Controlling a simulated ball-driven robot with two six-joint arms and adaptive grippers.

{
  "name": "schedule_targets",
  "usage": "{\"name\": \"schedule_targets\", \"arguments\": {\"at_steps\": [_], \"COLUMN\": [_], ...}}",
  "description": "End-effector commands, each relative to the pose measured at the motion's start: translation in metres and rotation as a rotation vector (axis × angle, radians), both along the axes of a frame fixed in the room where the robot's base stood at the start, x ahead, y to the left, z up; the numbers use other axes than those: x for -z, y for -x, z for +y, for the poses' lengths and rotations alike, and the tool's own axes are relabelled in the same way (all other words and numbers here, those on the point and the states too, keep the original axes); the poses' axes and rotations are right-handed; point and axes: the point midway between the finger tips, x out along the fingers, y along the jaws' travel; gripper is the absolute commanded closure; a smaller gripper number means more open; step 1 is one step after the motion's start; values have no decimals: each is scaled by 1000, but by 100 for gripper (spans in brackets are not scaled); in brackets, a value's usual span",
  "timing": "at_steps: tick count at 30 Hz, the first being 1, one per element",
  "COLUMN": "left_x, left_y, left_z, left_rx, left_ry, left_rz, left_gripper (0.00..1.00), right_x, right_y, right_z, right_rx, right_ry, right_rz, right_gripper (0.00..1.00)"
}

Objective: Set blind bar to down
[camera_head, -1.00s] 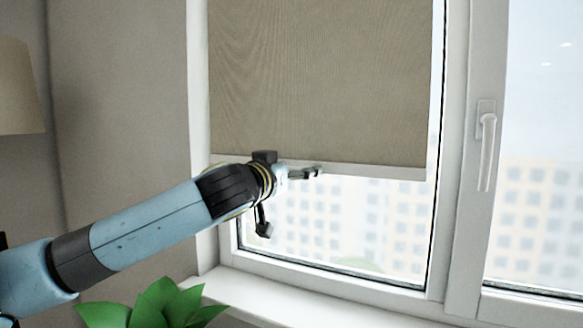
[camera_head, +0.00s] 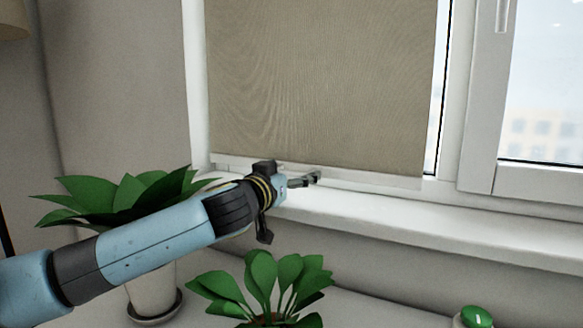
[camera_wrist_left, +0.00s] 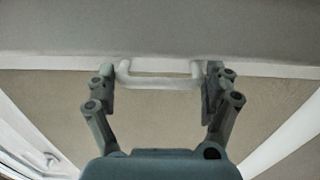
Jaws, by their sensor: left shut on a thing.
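The beige blind (camera_head: 320,85) hangs over the left window pane, with the white blind bar (camera_head: 385,180) along its lower edge. The bar is low, close to the windowsill; I cannot tell whether it touches. My left gripper (camera_head: 313,178) is at the bar's middle. In the left wrist view, the bar's white U-shaped handle (camera_wrist_left: 160,81) lies between the two fingers of the left gripper (camera_wrist_left: 160,88), which are shut on its ends. The blind's cloth (camera_wrist_left: 265,108) also shows there. My right gripper is not in view.
The white windowsill (camera_head: 450,228) runs below the blind. A potted plant (camera_head: 130,195) stands at left behind my arm, and another plant (camera_head: 268,285) is at the front. A green-topped object (camera_head: 477,316) sits at lower right.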

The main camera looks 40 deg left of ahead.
Motion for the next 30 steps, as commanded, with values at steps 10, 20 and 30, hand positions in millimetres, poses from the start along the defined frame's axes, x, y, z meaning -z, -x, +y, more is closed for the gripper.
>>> {"name": "schedule_targets", "arguments": {"at_steps": [10, 20, 30], "left_x": [22, 24, 21], "left_y": [0, 1, 1], "left_z": [1, 1, 0], "left_rx": [-2, -3, -1], "left_ry": [4, 6, 1], "left_rz": [2, 5, 1], "left_gripper": [72, 8, 0], "right_x": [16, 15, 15], "right_y": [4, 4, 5], "right_z": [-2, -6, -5], "right_rx": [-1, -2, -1], "right_ry": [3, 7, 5], "right_rz": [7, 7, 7], "right_gripper": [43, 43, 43]}}
